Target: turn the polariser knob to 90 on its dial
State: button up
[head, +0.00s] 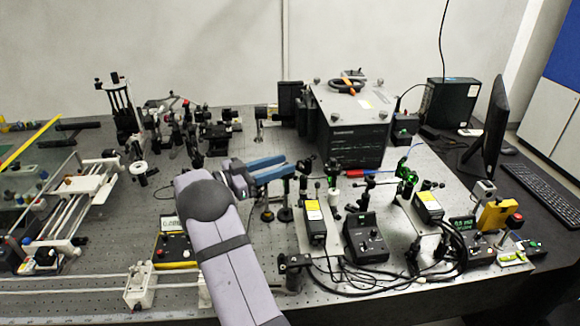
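My gripper (289,165) has two blue fingers that point right over the middle of the optical bench. No dial marks are readable at this size.
A large dark grey instrument box (350,135) stands behind the fingertips. Posts, boxes and black cables (425,270) crowd the bench to the right. A control box with a display (174,247) sits left of my arm. Bare perforated bench shows at front left.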

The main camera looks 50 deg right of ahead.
jog(key=shift+v, duration=0.8)
